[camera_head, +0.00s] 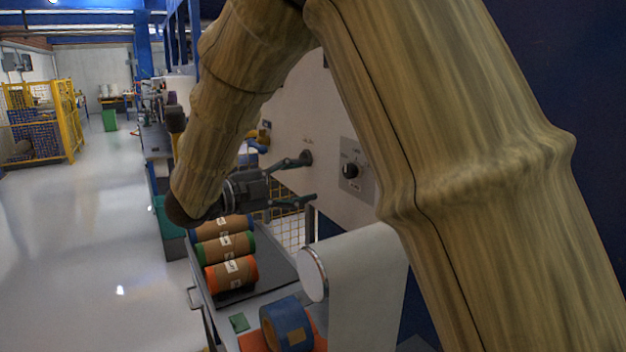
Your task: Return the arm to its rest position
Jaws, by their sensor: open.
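My arm, with a wood-like surface, arches across the picture from the lower right to the upper left and down again. My gripper (309,179) is at its end, pointing right, with its dark fingers spread apart and nothing seen between them. It is in front of the pale machine panel (308,118), above the tray of rolls. Whether the fingertips touch the panel I cannot tell. Three brown rolls lie below and left of the gripper: one with blue ends (232,224), one with green ends (224,248) and one with orange ends (231,274).
The rolls lie on a dark tray (262,285) on a cart. A blue roll (287,324) sits on an orange surface in front. A large white roller (357,285) stands close on the right. A knob (350,171) is on the panel. Open floor (85,250) lies left.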

